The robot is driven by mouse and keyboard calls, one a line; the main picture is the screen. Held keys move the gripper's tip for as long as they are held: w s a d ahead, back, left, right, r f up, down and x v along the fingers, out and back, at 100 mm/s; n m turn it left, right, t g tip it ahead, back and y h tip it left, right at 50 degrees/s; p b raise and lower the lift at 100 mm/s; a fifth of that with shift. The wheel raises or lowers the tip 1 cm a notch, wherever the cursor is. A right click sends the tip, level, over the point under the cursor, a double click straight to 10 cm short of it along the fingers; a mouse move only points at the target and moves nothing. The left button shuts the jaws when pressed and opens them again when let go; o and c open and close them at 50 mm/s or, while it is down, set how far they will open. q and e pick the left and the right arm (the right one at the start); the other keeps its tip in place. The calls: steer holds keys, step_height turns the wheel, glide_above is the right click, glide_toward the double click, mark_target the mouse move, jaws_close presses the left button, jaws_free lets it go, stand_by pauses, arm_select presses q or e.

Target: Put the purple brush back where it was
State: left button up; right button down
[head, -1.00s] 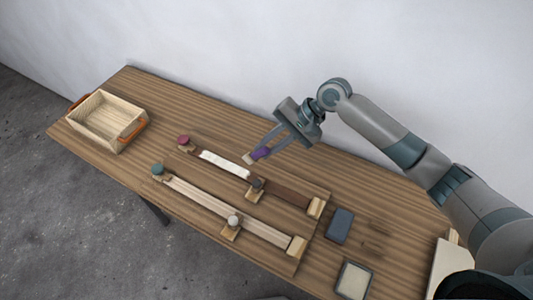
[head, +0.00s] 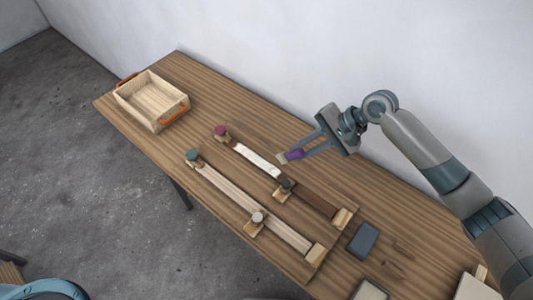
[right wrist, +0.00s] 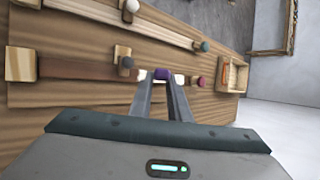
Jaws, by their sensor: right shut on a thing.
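The purple brush (head: 295,154) has a short purple handle and a pale bristle end pointing left. My right gripper (head: 301,149) is shut on its handle and holds it over the back part of the table, behind the strip with the white patch. The brush also shows in the right wrist view (right wrist: 162,74), between the fingertips (right wrist: 161,82). I cannot tell how high it is above the table. My left gripper is not in view.
A board carries two clamped strips, one dark with a white patch (head: 257,160), one pale (head: 250,205), with knobbed clamps. A wooden box (head: 168,120) with orange handles stands at the far left. A dark blue block (head: 362,241) and a framed pale pad (head: 370,291) lie at the right.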

steer(key=s+d+m+t+b, duration=0.2)
steer(key=s+d+m+b, duration=0.1)
steer(key=d+b, duration=0.4)
steer(key=s+d+f+m+t+h+b, duration=0.1)
steer(key=s+d+m+t+b, duration=0.1)
steer(key=d+b, duration=0.5)
steer(key=shift+s+f+m+t+h+b, duration=0.35)
steer(key=shift+s+m+b, duration=0.4)
steer(key=shift+m, duration=0.35)
steer(key=shift+w+r, duration=0.1)
